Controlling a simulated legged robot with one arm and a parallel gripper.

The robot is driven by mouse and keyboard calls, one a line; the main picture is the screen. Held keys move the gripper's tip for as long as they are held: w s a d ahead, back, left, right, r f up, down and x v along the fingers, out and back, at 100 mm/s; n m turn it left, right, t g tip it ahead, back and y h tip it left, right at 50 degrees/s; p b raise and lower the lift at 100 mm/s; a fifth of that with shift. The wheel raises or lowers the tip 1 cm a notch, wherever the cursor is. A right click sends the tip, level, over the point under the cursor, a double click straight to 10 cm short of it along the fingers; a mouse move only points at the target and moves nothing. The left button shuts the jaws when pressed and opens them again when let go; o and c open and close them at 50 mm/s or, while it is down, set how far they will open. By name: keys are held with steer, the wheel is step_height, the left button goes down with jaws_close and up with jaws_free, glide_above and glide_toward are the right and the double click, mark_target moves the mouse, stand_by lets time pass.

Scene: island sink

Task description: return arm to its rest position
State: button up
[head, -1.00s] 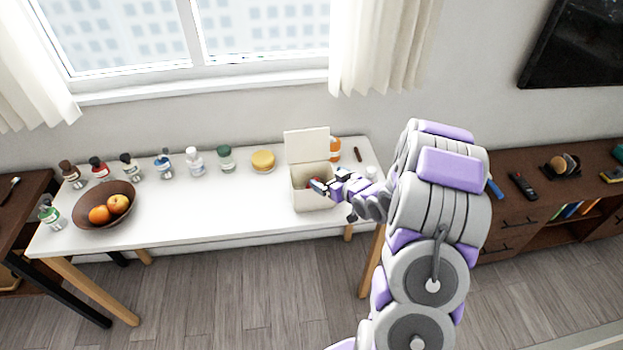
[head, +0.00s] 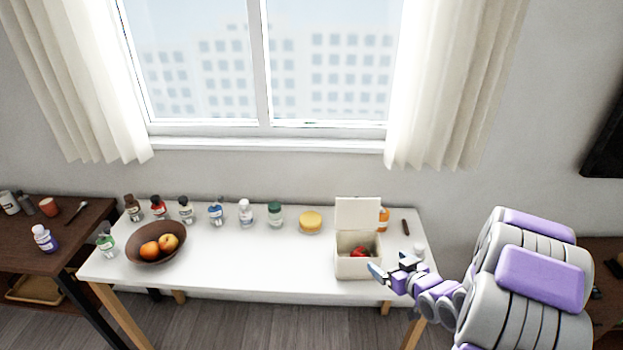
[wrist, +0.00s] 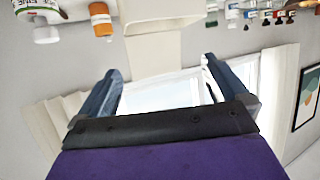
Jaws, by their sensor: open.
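My gripper (head: 388,272) is at the right front of the white table, just in front of the right part of an open cream box (head: 356,267). In the wrist view my gripper (wrist: 160,75) shows two dark blue fingers spread apart with nothing between them. The box has its lid raised, and a red item (head: 361,252) lies inside. My arm comes in from the lower right of the head view.
The white table (head: 230,262) holds a brown bowl (head: 140,254) of fruit, several bottles along the back, a yellow round container (head: 311,221) and an orange bottle (head: 384,219). A dark side table (head: 40,262) stands left. The table's middle is clear.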

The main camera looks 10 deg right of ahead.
steer(key=shift+a, duration=0.1)
steer(key=s+a+r+g, duration=0.5)
steer(key=s+a, duration=0.2)
steer(key=s, duration=0.4)
steer(key=s+a+r+m+g+h, duration=0.1)
steer(key=s+a+r+g, duration=0.4)
steer(key=s, duration=0.7)
steer(key=s+a+r+g, duration=0.5)
steer(key=s+a, duration=0.4)
steer(key=s, duration=0.2)
steer(key=shift+s+a+r+m+h, duration=0.2)
steer(key=shift+r+m+h, duration=0.1)
steer(key=shift+h, duration=0.1)
steer(key=shift+d+f, duration=0.1)
